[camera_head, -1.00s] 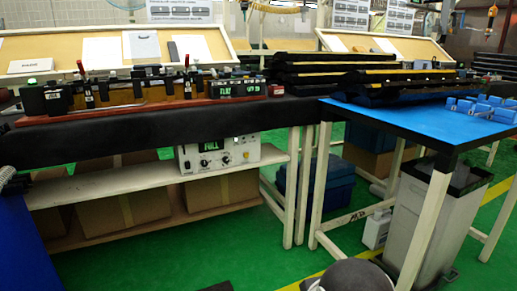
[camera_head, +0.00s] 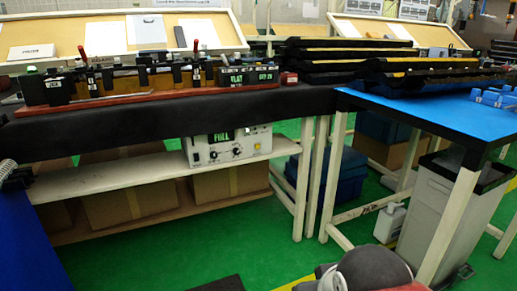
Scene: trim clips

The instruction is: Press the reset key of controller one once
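A black box with two small green displays (camera_head: 233,79) stands at the right end of a long fixture on the black-covered bench. A white box (camera_head: 205,153) with a green display, knobs and small buttons sits on the shelf under that bench. No label tells me which of these is controller one, and I cannot make out a reset key on either. My gripper is not in view. A grey rounded part with a pale ring, perhaps mine, shows at the bottom edge, well away from both boxes.
The fixture has a reddish base (camera_head: 125,99) and upright red-handled clamps. A small red item (camera_head: 289,78) lies right of it. A blue-topped table (camera_head: 430,118) holds stacked black trim parts and blue clips. A grey bin (camera_head: 436,220) stands below. Green floor is open in front of the shelf.

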